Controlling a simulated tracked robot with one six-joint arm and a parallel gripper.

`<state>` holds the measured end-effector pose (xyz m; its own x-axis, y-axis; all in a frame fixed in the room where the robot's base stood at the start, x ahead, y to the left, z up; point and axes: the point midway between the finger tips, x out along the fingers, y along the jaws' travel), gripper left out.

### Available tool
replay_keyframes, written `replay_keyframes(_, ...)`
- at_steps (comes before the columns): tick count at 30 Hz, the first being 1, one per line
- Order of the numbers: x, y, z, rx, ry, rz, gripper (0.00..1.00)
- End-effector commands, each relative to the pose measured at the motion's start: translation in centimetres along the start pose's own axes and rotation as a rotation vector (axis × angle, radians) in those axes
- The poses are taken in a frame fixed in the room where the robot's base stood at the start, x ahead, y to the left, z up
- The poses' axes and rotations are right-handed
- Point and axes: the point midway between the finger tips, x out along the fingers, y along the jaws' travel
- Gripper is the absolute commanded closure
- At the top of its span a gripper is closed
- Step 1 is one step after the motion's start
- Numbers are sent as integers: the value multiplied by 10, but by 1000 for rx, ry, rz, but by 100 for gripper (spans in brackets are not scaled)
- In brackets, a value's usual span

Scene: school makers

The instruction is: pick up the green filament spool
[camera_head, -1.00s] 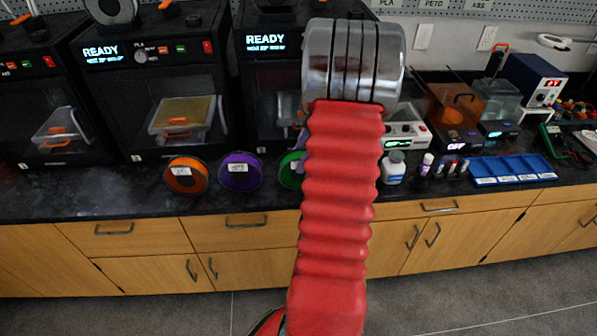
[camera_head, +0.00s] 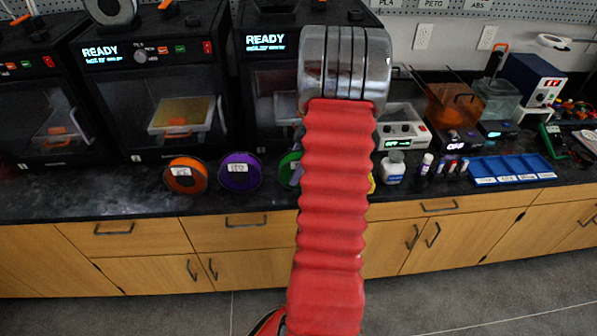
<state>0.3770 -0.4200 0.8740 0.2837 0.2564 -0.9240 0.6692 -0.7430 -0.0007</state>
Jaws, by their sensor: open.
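The green filament spool (camera_head: 285,168) stands on the black counter, to the right of the purple spool. Only a narrow strip of its left side shows; my red arm with its silver joint hides the rest. My gripper is not visible in this view, so I cannot tell how it stands relative to the spool.
An orange spool (camera_head: 185,176) and a purple spool (camera_head: 240,172) stand left of the green one. A yellow sliver (camera_head: 372,184) shows right of my arm, near a white bottle (camera_head: 393,168) and a blue tray (camera_head: 512,170). Black 3D printers (camera_head: 150,90) stand behind.

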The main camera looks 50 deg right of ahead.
Motion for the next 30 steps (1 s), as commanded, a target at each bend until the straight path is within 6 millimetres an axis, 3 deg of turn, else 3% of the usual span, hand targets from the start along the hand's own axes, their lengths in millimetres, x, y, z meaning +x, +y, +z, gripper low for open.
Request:
replay_keyframes(13, 0, 0, 0, -1, 0, 0, 43)
replay_keyframes(30, 0, 0, -1, -1, 0, 0, 82)
